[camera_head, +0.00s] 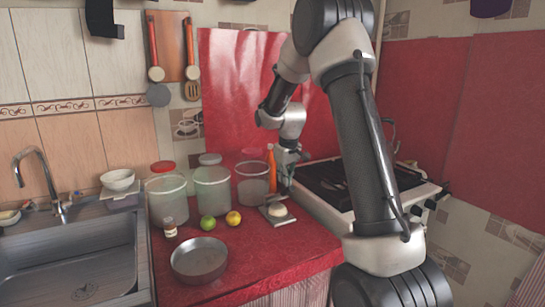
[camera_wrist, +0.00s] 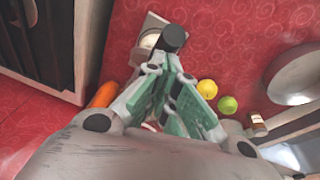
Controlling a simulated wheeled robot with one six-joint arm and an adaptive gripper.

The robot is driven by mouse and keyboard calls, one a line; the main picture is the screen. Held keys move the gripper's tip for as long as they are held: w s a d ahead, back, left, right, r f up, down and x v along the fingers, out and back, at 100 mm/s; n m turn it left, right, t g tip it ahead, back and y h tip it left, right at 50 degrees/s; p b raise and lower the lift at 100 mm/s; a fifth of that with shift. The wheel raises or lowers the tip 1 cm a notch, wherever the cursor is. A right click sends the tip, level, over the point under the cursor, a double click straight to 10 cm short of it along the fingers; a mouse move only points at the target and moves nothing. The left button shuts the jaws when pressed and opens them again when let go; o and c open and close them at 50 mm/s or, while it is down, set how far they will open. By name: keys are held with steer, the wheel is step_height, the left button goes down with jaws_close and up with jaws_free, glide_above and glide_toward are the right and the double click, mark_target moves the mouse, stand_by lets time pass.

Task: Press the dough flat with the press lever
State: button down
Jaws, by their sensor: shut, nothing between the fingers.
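The pale round dough (camera_head: 277,210) sits on the grey base plate (camera_head: 285,219) of the press on the red counter. In the wrist view the dough (camera_wrist: 149,41) shows partly, behind a dark round knob (camera_wrist: 173,38) that looks like the end of the press lever. The rest of the lever is hidden by my gripper. My gripper (camera_head: 284,186) is above and behind the dough in the head view. In the wrist view my gripper's green-padded fingers (camera_wrist: 163,75) are shut and empty, close to the knob. I cannot tell whether they touch it.
A lime (camera_head: 207,222), a yellow fruit (camera_head: 233,218), a small bottle (camera_head: 170,227) and a metal pan (camera_head: 199,260) lie left of the press. Large jars (camera_head: 212,190) and an orange bottle (camera_head: 271,168) stand behind. The stove (camera_head: 340,190) is close on the right.

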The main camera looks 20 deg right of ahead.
steer(key=shift+s+d+f, duration=0.1)
steer(key=shift+s+f, duration=0.95)
steer(key=shift+f, duration=0.8)
steer(key=shift+s+a+f, duration=0.1)
steer(key=shift+s+f, duration=0.9)
steer(key=shift+f, duration=0.8)
steer(key=shift+s+d+f, duration=0.1)
steer(key=shift+s+f, duration=0.95)
steer(key=shift+f, duration=0.8)
steer(key=s+a+r, duration=0.1)
steer(key=s+r, duration=0.6)
steer(key=s, duration=0.2)
steer(key=m, duration=0.2)
glide_toward(281, 194)
steer(key=s+r, duration=0.2)
steer(key=s, duration=0.2)
steer(key=s+x, duration=0.3)
steer(key=x, duration=1)
steer(key=shift+w+d+f, duration=0.3)
steer(key=shift+w+f, duration=0.2)
